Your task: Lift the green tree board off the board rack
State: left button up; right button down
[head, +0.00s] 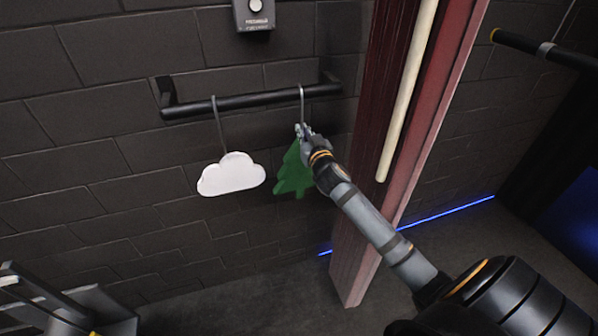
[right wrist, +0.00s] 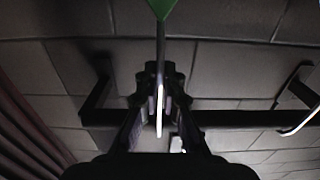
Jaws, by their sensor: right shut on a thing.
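The green tree board (head: 294,175) hangs by a grey hook from the black board rack (head: 250,101), at the rack's right end in the head view. The hook still reaches the bar. My right gripper (head: 303,131) is shut on the board's hanger, just above the green part and below the bar. In the right wrist view the gripper (right wrist: 160,92) has the thin pale hanger between its fingers, with a green tip of the board (right wrist: 162,8) at the top edge. The arm hides the board's right side in the head view. My left gripper is out of view.
A white cloud board (head: 231,175) hangs on the same rack, left of the tree. A dark red post (head: 357,235) with a pale rod (head: 408,90) stands close on the right. A small box (head: 254,14) is on the brick wall above.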

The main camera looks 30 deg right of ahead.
jog(key=shift+r+p, duration=2.15)
jog(key=shift+r, duration=0.5)
jog(key=shift+s+a+f, duration=0.1)
jog(key=shift+s+f, duration=0.05)
jog(key=shift+s, duration=0.25)
jog(key=p, duration=0.4)
send_near(302, 115)
jog(key=shift+s, duration=2.25)
jog(key=shift+a, duration=0.4)
jog(key=shift+f, duration=0.1)
